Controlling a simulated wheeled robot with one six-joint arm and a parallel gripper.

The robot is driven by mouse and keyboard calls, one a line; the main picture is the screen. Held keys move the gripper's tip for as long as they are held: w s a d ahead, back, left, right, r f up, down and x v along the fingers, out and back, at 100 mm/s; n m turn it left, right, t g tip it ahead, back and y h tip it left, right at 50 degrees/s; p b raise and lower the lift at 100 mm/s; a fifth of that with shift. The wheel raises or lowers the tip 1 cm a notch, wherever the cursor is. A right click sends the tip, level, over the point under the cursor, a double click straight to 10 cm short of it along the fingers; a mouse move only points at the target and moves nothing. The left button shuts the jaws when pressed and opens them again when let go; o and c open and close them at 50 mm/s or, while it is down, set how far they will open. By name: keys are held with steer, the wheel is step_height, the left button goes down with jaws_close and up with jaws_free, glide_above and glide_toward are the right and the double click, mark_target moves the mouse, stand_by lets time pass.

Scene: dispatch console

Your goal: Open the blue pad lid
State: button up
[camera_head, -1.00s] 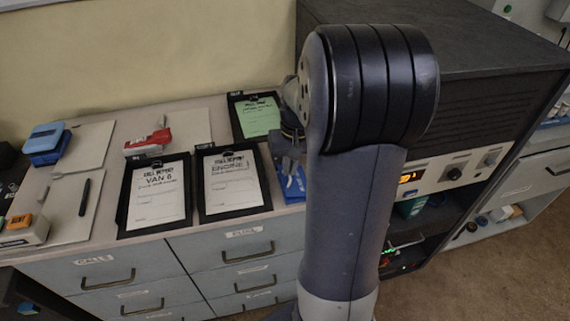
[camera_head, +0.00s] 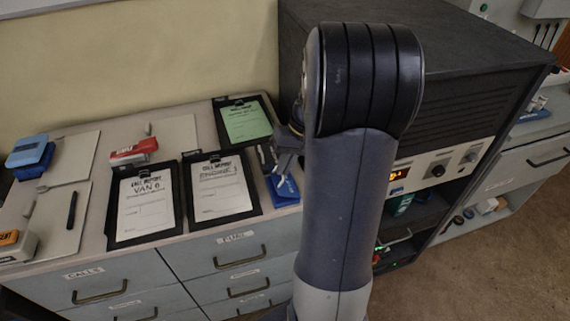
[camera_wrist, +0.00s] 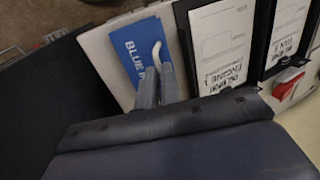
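The blue pad (camera_head: 285,190) lies flat near the front right of the counter, partly hidden by my gripper. In the wrist view its blue lid (camera_wrist: 128,42) shows white lettering starting with "BLUE" and looks closed. A pale curved piece (camera_wrist: 156,52) shows over the lid's right side, just beyond my fingertips; I cannot tell whether it belongs to the pad. My gripper (camera_wrist: 158,72) points at the lid's near right part, its two grey fingers close together with no clear gap. Whether they touch the lid I cannot tell. In the head view my gripper (camera_head: 275,165) is over the pad.
Clipboards marked Engine 1 (camera_head: 222,190) and Van 6 (camera_head: 146,205) lie left of the pad. A green-sheet clipboard (camera_head: 245,122) lies behind. A red-topped item (camera_head: 133,152) and a blue item (camera_head: 30,150) stand farther left. A dark cabinet (camera_head: 440,75) closes the right side.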

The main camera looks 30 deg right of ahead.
steer(key=o, duration=0.5)
steer(key=shift+c, duration=0.2)
steer(key=v, duration=1.1)
steer(key=shift+f, duration=0.2)
steer(key=x, duration=1)
steer(key=shift+a+f, duration=0.15)
steer(key=shift+f, duration=0.05)
steer(key=shift+w+a+f, duration=0.1)
steer(key=shift+a, duration=0.15)
steer(key=shift+h, duration=0.3)
